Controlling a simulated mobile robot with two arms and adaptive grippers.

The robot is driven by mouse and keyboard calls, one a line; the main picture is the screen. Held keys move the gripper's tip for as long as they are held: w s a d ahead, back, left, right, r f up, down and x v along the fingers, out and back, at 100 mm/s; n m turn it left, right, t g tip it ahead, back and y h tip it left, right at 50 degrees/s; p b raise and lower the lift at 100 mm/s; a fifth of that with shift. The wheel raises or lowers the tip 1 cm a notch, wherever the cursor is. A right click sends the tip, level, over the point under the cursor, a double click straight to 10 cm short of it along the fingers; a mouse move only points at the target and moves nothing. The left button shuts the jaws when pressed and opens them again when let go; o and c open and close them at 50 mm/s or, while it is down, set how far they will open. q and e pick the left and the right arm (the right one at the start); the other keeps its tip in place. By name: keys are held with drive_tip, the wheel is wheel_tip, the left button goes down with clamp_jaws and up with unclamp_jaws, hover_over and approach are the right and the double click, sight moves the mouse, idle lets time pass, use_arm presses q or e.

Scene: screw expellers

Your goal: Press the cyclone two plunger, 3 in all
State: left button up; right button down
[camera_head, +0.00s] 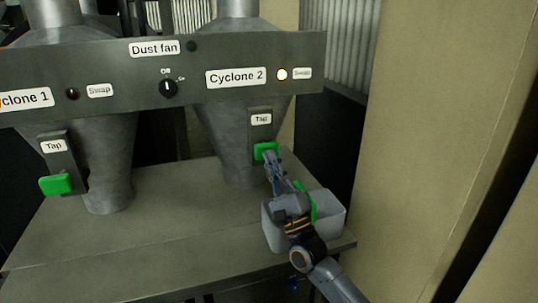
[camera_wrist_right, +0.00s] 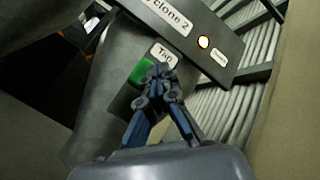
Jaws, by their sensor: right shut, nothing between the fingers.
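The cyclone two plunger (camera_head: 264,149) is a green block under the "Tap" label on the right-hand cone, below the panel marked "Cyclone 2". It also shows in the right wrist view (camera_wrist_right: 141,72), partly covered by my fingers. My right gripper (camera_head: 270,158) is shut and empty, with its fingertips at the plunger's lower front; whether they touch it I cannot tell. The fingertips also show in the wrist view (camera_wrist_right: 158,72). The lamp (camera_head: 282,74) beside "Cyclone 2" is lit. My left gripper is not in view.
A grey bin (camera_head: 333,213) stands under my right wrist, with something green at its edge. The cyclone one plunger (camera_head: 55,184) is at left; its lamp (camera_head: 72,94) is dark. A dust fan knob (camera_head: 168,88) sits mid-panel. A beige wall (camera_head: 430,130) closes the right side.

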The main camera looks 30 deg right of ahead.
drive_tip(key=shift+w+d+b, duration=0.2)
drive_tip(key=shift+w+b, duration=0.1)
drive_tip(key=shift+w, duration=0.35)
idle(0.4)
drive_tip(key=shift+s, duration=0.1)
drive_tip(key=shift+s+a+p, duration=0.2)
drive_tip(key=shift+s+p, duration=0.05)
drive_tip(key=shift+s, duration=0.5)
drive_tip(key=shift+s+a+p, duration=0.2)
drive_tip(key=shift+s, duration=0.5)
drive_tip(key=s, duration=0.2)
drive_tip(key=s+a+p, duration=0.1)
drive_tip(key=s, duration=0.1)
drive_tip(key=shift+s, duration=0.4)
idle(0.4)
